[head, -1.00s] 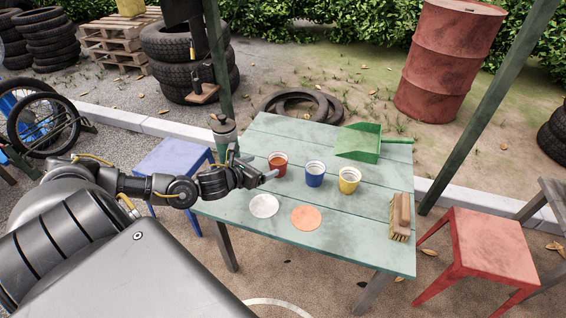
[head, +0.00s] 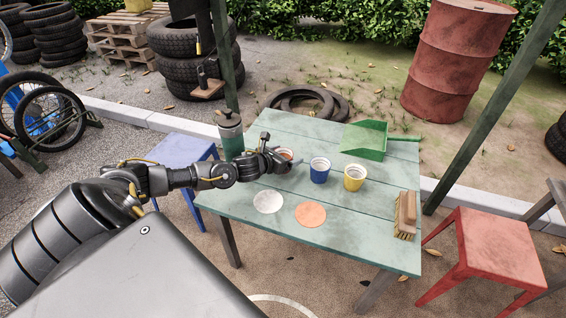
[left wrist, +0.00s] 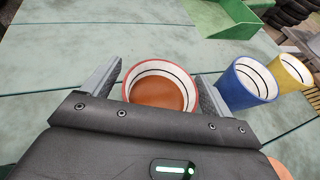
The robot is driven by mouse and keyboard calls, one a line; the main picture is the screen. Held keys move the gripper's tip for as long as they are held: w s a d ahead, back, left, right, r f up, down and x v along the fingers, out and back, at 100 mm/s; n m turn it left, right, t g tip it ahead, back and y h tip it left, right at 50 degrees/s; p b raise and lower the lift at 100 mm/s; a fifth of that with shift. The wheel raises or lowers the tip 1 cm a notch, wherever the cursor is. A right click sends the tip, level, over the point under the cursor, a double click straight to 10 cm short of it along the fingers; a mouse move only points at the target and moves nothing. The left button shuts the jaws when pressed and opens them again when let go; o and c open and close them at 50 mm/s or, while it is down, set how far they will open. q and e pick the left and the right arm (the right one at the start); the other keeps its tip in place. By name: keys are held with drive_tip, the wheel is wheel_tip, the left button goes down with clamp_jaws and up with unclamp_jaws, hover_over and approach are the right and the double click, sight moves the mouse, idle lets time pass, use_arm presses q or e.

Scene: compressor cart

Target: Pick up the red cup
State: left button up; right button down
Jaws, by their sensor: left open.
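The red cup (left wrist: 160,86) has a white inner rim and a reddish-brown inside. In the left wrist view it sits between the two open fingers of my left gripper (left wrist: 155,92), with the right finger very close to its side. In the head view my left gripper (head: 284,160) hides most of the red cup (head: 285,154), and only part of its rim shows. The cup stands on the green table (head: 240,205). I cannot tell whether the fingers touch it. My right gripper is in neither view.
A blue cup (head: 320,170) and a yellow cup (head: 354,178) stand to the right. A white disc (head: 268,201) and an orange disc (head: 311,214) lie nearer. A green dustpan (head: 364,140), a brush (head: 406,214) and a dark green flask (head: 231,134) are also on the table.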

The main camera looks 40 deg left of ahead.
use_arm(q)
drive_tip(key=shift+w+f, duration=0.1)
drive_tip(key=shift+w, duration=0.1)
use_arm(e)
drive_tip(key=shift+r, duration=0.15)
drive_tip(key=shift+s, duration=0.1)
use_arm(q)
drive_tip(key=c, duration=1.2)
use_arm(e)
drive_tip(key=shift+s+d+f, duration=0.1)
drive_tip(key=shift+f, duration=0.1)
